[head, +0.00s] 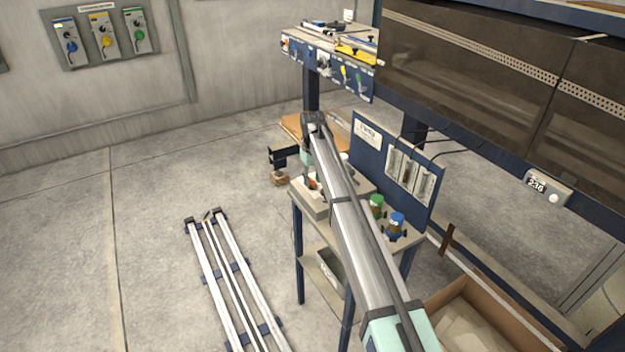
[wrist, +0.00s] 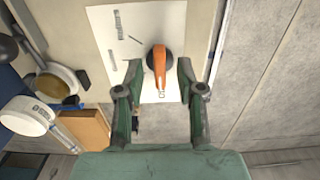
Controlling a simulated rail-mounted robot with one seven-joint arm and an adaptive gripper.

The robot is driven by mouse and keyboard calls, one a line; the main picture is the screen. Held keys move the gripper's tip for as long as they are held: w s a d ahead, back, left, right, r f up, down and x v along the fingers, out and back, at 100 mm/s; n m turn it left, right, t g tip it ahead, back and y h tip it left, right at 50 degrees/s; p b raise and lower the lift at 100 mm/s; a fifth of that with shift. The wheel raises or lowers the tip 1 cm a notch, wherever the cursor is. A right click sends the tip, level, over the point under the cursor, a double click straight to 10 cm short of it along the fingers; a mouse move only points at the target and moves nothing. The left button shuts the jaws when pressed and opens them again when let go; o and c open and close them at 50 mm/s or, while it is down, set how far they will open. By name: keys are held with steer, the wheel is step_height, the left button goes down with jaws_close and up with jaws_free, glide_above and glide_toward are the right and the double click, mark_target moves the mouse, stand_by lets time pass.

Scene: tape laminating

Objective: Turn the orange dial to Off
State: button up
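The orange dial (wrist: 159,64) sits on a dark round base on a white label plate (wrist: 105,35) in the wrist view. Its long handle points down the picture, toward small print at the plate's lower edge. Other printing is too small to read. My gripper (wrist: 158,76) is open, with one finger on each side of the dial. Gaps show between the fingers and the handle. In the head view, the dial (head: 313,184) is a small orange spot on a grey box (head: 312,204) on the stand, under my gripper (head: 306,168), partly hidden by my arm.
Green-capped (head: 376,202) and blue-capped (head: 396,222) jars stand right of the box. A blue panel (head: 365,150) rises behind. A rail frame (head: 225,275) lies on the floor at left, and an open cardboard box (head: 475,320) is at lower right.

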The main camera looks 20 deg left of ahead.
mark_target(312, 180)
step_height(312, 180, up, 12)
steer(key=shift+f, duration=0.25)
stand_by(0.5)
